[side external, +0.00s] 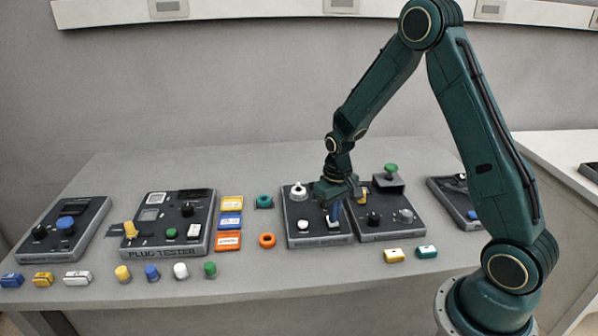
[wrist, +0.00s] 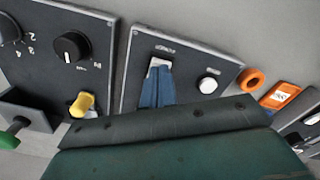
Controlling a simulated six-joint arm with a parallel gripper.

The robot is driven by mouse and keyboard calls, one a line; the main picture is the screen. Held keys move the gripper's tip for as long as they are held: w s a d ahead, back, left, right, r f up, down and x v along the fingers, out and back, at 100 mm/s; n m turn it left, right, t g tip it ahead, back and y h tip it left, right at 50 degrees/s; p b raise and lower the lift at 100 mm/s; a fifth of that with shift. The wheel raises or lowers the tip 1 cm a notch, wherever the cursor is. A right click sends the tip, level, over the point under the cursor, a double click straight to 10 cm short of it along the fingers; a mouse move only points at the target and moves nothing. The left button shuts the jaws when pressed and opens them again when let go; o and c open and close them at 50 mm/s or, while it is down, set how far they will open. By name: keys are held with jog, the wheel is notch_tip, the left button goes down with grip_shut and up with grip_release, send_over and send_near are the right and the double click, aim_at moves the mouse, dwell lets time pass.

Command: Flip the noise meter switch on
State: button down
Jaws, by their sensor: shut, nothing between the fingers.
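A dark panel (side external: 316,237) stands in the middle of the table; in the wrist view it is the panel (wrist: 133,83) with a small label that I cannot read clearly. It carries a white switch (wrist: 159,63) and a round white button (wrist: 208,85). My gripper (side external: 335,220) is over the right part of this panel, pointing down. In the wrist view its blue fingers (wrist: 156,80) are shut together and empty, with their tips right at the white switch. They cover part of it. I cannot tell whether they touch it or which way it is set.
Next to it is a panel with a black knob (wrist: 72,46) and a yellow handle (wrist: 83,102). A green-topped knob (side external: 391,169) stands behind. An orange ring (side external: 267,240) and orange block (side external: 228,241) lie left. The plug tester (side external: 160,253) is farther left.

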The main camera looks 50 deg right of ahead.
jog(key=shift+f, duration=0.45)
dwell(0.4)
jog(key=shift+r, duration=3.5)
jog(key=shift+r, duration=0.1)
jog(key=s+a+r+n+t, duration=0.1)
jog(key=s+a+r+t, duration=0.2)
jog(key=r, duration=0.4)
jog(key=s+a+r+n, duration=0.1)
jog(key=s+a+r, duration=0.3)
jog(key=s+r, duration=0.3)
jog(key=s+a+r+t, duration=0.1)
jog(key=s+r, duration=0.1)
jog(key=s, duration=0.3)
jog(key=s+a+r+n+t, duration=0.1)
jog(key=s+a+r, duration=0.1)
jog(key=s, duration=0.3)
jog(key=shift+s+a+r+t, duration=0.3)
jog(key=shift+s+r, duration=0.05)
jog(key=shift+r, duration=0.4)
